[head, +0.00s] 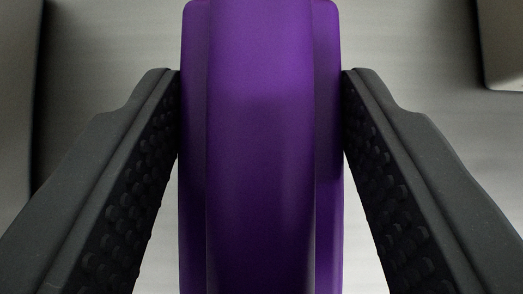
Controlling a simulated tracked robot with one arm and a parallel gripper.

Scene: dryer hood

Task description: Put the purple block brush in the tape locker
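The tape locker cannot be made out in this view.
A plain light grey surface (410,50) lies behind the brush. A grey wall or edge (15,90) runs along the left side. A pale, box-like corner (505,45) stands at the upper right.

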